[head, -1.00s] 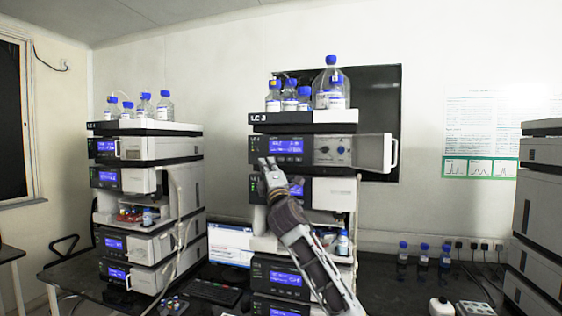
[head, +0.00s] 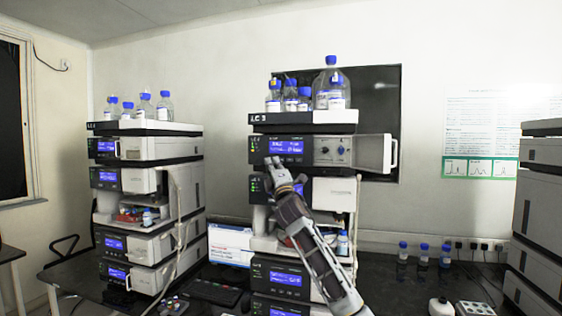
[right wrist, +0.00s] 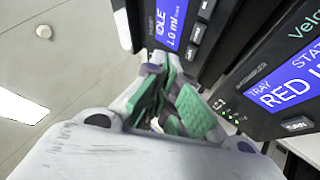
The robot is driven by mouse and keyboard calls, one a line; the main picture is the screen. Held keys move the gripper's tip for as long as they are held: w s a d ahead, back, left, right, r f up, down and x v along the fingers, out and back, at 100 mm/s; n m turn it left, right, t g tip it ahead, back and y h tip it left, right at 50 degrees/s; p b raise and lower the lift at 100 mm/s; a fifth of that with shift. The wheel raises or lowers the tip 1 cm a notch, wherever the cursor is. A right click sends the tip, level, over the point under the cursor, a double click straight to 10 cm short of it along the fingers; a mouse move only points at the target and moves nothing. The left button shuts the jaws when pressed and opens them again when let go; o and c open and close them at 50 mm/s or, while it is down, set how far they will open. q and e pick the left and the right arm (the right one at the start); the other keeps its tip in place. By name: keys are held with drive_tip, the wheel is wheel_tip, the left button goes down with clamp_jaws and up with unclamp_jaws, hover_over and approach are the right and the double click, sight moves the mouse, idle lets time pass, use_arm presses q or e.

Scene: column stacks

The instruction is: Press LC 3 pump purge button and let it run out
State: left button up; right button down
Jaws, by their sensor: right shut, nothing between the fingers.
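The LC 3 stack carries a pump module (head: 262,150) just below its bottle tray. The pump's blue display (head: 290,147) is lit; in the right wrist view the display (right wrist: 168,24) reads IDLE and 1.0 ml. Several dark buttons (right wrist: 197,33) line that display's edge; I cannot tell which is purge. My right gripper (head: 273,161) is shut and empty, at the lower edge of the pump's front. In the right wrist view the gripper (right wrist: 170,72) is just off the panel, and I see no contact with a button. My left gripper is not in view.
Below the pump, another module's display (right wrist: 292,84) shows TRAY and RED. Blue-capped bottles (head: 332,88) stand on top of LC 3. A second stack (head: 160,148) stands left, another (head: 540,200) right. A door (head: 375,152) sticks out right of the pump.

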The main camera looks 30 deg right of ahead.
drive_tip(key=shift+w+d, duration=1.1)
drive_tip(key=shift+d, duration=0.15)
drive_tip(key=shift+w+d+p, duration=0.3)
drive_tip(key=shift+w+d, duration=0.2)
drive_tip(key=shift+d, duration=0.15)
idle(2.0)
drive_tip(key=shift+s+a, duration=0.1)
drive_tip(key=shift+a, duration=0.05)
idle(0.4)
drive_tip(key=shift+s+a, duration=0.45)
drive_tip(key=shift+a, duration=0.05)
drive_tip(key=shift+s+a, duration=1.65)
drive_tip(key=shift+a, duration=0.25)
